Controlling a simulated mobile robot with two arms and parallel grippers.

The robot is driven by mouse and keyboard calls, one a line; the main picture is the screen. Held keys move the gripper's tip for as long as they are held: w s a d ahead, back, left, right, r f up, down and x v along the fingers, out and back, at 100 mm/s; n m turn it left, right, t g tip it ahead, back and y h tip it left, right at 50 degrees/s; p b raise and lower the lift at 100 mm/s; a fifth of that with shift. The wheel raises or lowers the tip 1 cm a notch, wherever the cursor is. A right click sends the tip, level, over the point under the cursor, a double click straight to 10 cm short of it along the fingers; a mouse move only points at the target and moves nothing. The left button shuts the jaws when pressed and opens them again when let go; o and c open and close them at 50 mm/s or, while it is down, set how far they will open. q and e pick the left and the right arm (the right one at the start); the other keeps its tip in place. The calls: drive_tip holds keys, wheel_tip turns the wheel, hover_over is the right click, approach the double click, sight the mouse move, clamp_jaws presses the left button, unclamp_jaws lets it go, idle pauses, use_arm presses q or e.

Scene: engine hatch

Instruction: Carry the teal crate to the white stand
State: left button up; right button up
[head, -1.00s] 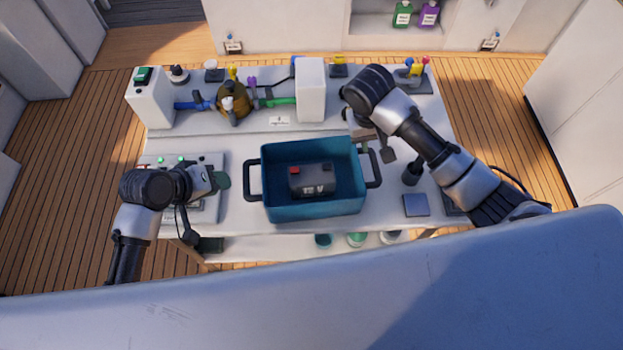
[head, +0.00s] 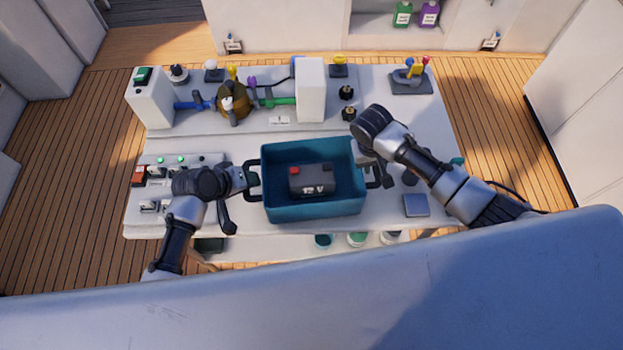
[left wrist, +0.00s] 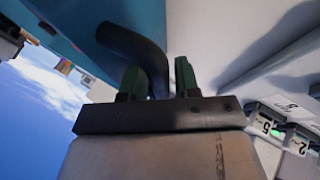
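The teal crate (head: 315,210) stands on the white workbench with a dark 12 V battery (head: 311,181) inside. My left gripper (head: 248,178) is at the crate's left handle. In the left wrist view, my left gripper's green fingers (left wrist: 160,80) are apart, with the black handle (left wrist: 140,45) between them and a gap to the right finger. My right gripper (head: 374,176) is at the crate's right handle (head: 374,183); its fingers are mostly hidden by the arm. I cannot pick out a separate white stand.
The workbench (head: 280,226) carries a switch panel (head: 160,182) at left, pipes with a brass-coloured pump (head: 232,100) behind, and a white box (head: 311,90). A small blue-grey pad (head: 416,205) lies right of the crate. Wooden floor (head: 65,180) is clear on the left.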

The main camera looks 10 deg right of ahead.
use_arm(q)
clamp_jaws()
use_arm(e)
clamp_jaws()
use_arm(q)
drive_tip(key=shift+w+r, duration=0.1)
drive_tip(key=shift+r, duration=0.05)
use_arm(e)
drive_tip(key=shift+w+r, duration=0.15)
drive_tip(key=shift+r, duration=0.05)
